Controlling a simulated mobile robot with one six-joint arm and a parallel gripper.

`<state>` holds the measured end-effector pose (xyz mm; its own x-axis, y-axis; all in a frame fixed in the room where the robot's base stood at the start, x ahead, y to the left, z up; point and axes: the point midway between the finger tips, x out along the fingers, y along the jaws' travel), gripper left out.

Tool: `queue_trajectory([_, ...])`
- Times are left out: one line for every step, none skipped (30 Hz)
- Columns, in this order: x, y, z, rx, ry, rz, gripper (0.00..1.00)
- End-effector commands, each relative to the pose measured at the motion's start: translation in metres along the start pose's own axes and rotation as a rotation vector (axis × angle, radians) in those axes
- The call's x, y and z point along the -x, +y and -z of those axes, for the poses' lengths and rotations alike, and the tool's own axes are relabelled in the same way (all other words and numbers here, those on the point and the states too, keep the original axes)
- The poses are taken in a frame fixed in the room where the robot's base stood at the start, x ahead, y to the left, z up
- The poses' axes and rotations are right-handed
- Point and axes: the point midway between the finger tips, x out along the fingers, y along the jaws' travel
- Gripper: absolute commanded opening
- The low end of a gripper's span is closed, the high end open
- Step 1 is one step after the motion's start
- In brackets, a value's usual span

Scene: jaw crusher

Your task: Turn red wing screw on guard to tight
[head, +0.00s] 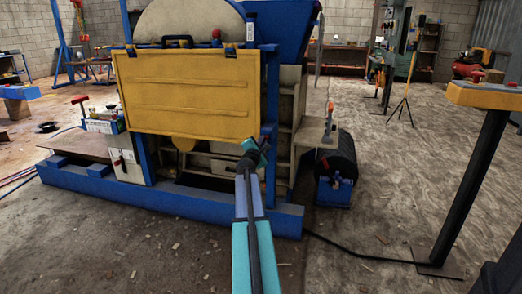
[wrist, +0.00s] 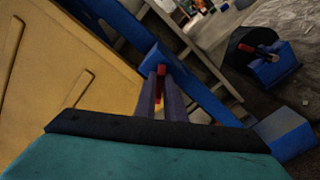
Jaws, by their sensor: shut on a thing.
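The yellow guard (head: 188,98) is an upright panel on the front of the blue-framed crusher. It fills the left of the wrist view (wrist: 60,75). My gripper (head: 257,150) is at the guard's lower right corner, by the blue frame post. In the wrist view, my gripper's two dark fingers (wrist: 159,82) point at a blue block (wrist: 158,58) beside the guard's edge. The red wing screw (wrist: 159,86) shows as a narrow red strip between the fingers, which are shut on it. Most of the screw is hidden, and its turn angle cannot be told.
A red knob (head: 216,34) and a black handle (head: 177,40) sit at the guard's top edge. A blue base beam (head: 160,205) runs along the front. A black motor (head: 337,155) stands at the right. A yellow-topped post (head: 485,150) stands further right. The floor in front is open.

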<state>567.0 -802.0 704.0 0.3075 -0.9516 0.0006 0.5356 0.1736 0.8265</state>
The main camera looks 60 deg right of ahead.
Motion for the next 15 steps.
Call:
queue_trajectory([-0.0015,-0.011,-0.0043,-0.035,-0.016,0.01,0.0])
queue_trajectory([-0.0015,-0.0113,-0.0043,-0.059,-0.016,0.01,0.0])
queue_trajectory([-0.0015,-0.0112,-0.0044,-0.09,-0.016,0.01,0.0])
queue_trajectory([-0.0015,-0.0113,-0.0045,-0.114,-0.016,0.01,0.0])
queue_trajectory([-0.0015,-0.0114,-0.0045,-0.137,-0.016,0.009,0.0])
queue_trajectory([-0.0015,-0.0119,-0.0042,-0.17,-0.016,0.009,0.0])
queue_trajectory([-0.0016,-0.0122,-0.0041,-0.193,-0.016,0.009,0.0])
queue_trajectory([-0.0016,-0.0124,-0.004,-0.217,-0.016,0.009,0.0])
queue_trajectory([-0.0016,-0.0125,-0.0041,-0.249,-0.016,0.009,0.0])
queue_trajectory([-0.0016,-0.0123,-0.0042,-0.272,-0.017,0.008,0.0])
queue_trajectory([-0.0016,-0.0125,-0.0042,-0.297,-0.017,0.008,0.0])
queue_trajectory([-0.0016,-0.0127,-0.0041,-0.326,-0.017,0.008,0.0])
queue_trajectory([-0.0017,-0.0129,-0.004,-0.35,-0.017,0.009,0.0])
queue_trajectory([-0.0017,-0.013,-0.0039,-0.372,-0.017,0.009,0.0])
queue_trajectory([-0.0016,-0.0129,-0.0041,-0.398,-0.017,0.008,0.0])
